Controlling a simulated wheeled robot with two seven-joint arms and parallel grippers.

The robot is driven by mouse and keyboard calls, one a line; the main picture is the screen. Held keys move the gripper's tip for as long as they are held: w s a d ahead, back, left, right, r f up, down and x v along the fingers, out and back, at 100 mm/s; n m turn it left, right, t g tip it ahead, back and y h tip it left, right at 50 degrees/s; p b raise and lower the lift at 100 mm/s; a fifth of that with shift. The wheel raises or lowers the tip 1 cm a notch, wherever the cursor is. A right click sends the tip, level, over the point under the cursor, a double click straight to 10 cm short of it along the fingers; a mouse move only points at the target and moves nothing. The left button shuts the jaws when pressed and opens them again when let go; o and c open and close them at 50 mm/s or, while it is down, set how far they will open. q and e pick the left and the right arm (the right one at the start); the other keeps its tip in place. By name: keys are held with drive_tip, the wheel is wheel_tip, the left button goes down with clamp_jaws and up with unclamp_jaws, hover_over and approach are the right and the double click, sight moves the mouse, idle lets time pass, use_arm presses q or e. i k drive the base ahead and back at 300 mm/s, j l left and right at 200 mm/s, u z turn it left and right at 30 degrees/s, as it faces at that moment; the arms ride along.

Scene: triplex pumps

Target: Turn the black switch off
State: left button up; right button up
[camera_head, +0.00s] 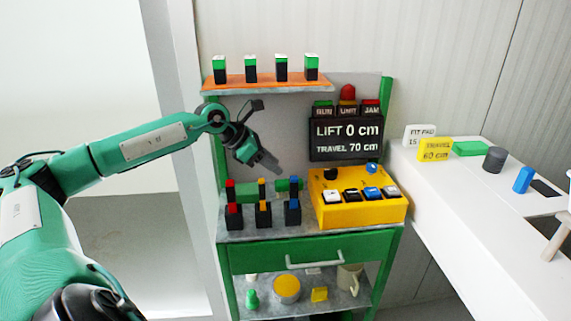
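A yellow control box (340,214) stands on the right of the green bench's worktop. On it are a black knob (330,174) at the back left, a blue knob (372,168) at the back right, and a front row of rocker-like switches with white, black and blue tops. I cannot tell which black part is the black switch, nor its position. My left gripper (268,165) hangs in the air left of the box, above the worktop, apart from everything and apparently empty. Its fingers are seen edge-on, so their opening is unclear. My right gripper is out of view.
A dark display (345,138) reading LIFT 0 cm, TRAVEL 70 cm stands behind the box. Red, orange and blue-topped black blocks (263,212) stand left of it. An orange shelf (268,81) with green-topped blocks is above. A white counter (440,195) adjoins on the right.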

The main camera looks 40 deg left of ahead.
sight(330, 174)
drive_tip(key=k+j, duration=1.2)
drive_tip(key=j, duration=0.15)
